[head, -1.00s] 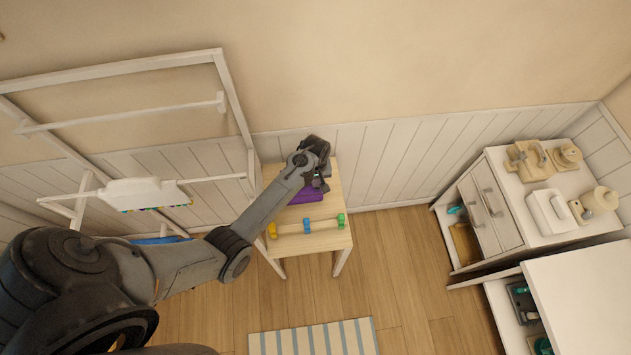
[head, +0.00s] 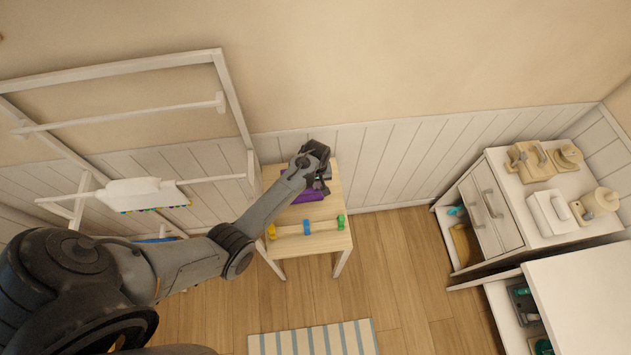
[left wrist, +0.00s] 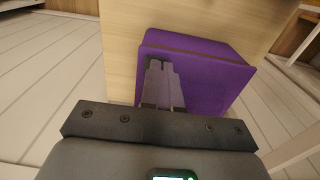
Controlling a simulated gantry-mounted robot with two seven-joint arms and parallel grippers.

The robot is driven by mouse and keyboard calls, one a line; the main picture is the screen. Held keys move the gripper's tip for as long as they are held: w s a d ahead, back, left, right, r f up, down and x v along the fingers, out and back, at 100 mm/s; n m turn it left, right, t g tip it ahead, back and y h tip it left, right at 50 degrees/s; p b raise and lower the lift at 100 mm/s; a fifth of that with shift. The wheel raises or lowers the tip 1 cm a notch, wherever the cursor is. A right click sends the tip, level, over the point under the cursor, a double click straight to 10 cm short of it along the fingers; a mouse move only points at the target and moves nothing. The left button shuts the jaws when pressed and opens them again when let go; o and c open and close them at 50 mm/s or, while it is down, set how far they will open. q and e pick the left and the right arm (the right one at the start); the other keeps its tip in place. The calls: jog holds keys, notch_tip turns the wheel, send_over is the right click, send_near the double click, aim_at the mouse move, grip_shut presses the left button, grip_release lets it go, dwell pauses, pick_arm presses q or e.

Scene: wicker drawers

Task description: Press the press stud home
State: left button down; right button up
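A purple fabric piece (head: 308,196), which looks like a pouch or folded cloth, lies on the small wooden table (head: 325,243). In the left wrist view the purple piece (left wrist: 205,62) fills the upper middle, with a straight darker edge at its far side. My left gripper (head: 321,187) points down over it. In the left wrist view its two fingers (left wrist: 162,68) are together with nothing seen between them. The tips are at or just above the purple fabric; I cannot tell whether they touch. No press stud can be made out. My right gripper is not in view.
A wooden bar with yellow, blue and green pieces (head: 307,228) lies on the table's front part. A white rack (head: 235,110) stands at the left. White drawer cabinets (head: 492,212) with open drawers stand at the right, apart from the table.

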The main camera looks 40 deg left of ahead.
pick_arm(q)
jog(key=shift+s+f, duration=0.45)
jog(key=shift+f, duration=0.05)
jog(key=shift+w+r+p, duration=0.1)
jog(key=shift+r+p, duration=0.35)
jog(key=shift+p, duration=0.05)
jog(key=r+p, duration=0.4)
jog(key=shift+w+r+p, duration=0.2)
jog(key=shift+r+p, duration=0.15)
notch_tip(320, 180, up, 9)
jog(key=s+d+f+m+g+p, duration=0.1)
jog(key=s+f+p, duration=0.1)
jog(key=s, duration=0.8)
jog(key=s+d+f+m+g+p, duration=0.1)
jog(key=s+f, duration=0.2)
jog(key=s, duration=0.8)
jog(key=s+d+r+m+t+p, duration=0.2)
jog(key=s+d+r+m, duration=0.35)
jog(key=r, duration=0.45)
jog(key=w+d+r+m+t, duration=0.1)
jog(key=r+m, duration=0.1)
jog(key=r, duration=0.3)
jog(key=w+d+r+m+t, duration=0.1)
jog(key=d+r+m+t, duration=0.1)
jog(key=r, duration=0.4)
jog(key=shift+w+d, duration=0.3)
jog(key=shift+w, duration=0.1)
